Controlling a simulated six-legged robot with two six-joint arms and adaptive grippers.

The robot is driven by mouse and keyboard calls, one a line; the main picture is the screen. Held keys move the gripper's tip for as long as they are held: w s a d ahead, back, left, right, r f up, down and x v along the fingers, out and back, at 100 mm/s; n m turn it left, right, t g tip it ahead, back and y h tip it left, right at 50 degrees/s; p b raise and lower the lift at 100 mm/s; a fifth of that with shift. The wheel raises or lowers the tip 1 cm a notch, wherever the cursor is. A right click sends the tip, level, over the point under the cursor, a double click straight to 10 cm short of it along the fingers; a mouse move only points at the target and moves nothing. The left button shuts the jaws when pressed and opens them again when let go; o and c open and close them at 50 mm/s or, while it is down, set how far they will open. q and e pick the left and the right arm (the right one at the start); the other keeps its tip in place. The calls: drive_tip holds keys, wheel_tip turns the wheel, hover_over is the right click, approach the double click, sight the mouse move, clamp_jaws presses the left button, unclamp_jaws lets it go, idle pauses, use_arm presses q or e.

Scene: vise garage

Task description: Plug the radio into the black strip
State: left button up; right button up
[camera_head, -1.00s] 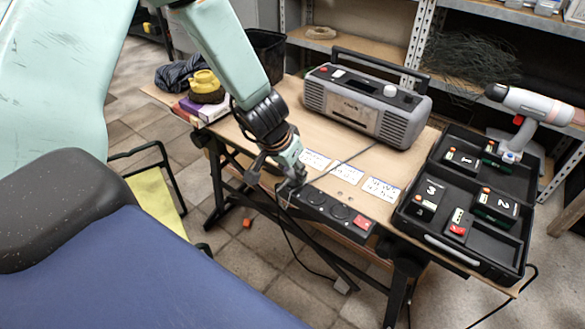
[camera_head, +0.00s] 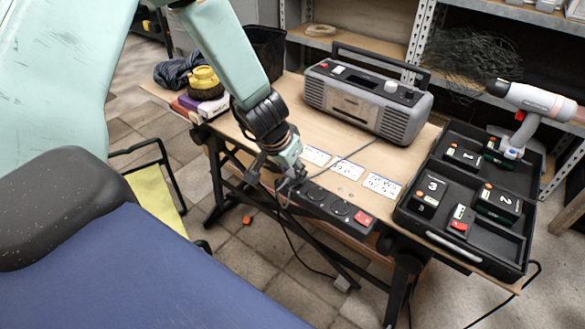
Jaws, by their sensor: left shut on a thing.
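The grey radio (camera_head: 367,103) stands on the workbench with its carry handle up. A thin dark cord runs from it toward my left gripper. The black strip (camera_head: 342,211) lies along the bench's front edge, with round sockets and a red switch at its right end. My left gripper (camera_head: 288,187) is at the strip's left end, shut on what appears to be the plug on the radio's cord. The fingers hide the plug, and I cannot tell whether it sits in a socket. My right gripper is not in view.
White cards (camera_head: 347,170) lie between radio and strip. An open black case (camera_head: 466,205) with numbered batteries fills the bench's right end, a drill (camera_head: 530,110) behind it. Books with a yellow-topped item (camera_head: 203,88) sit at the left. A black bin (camera_head: 267,52) stands behind.

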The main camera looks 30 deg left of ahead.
use_arm(q)
drive_tip(key=o, duration=1.2)
drive_tip(key=shift+v, duration=6.05)
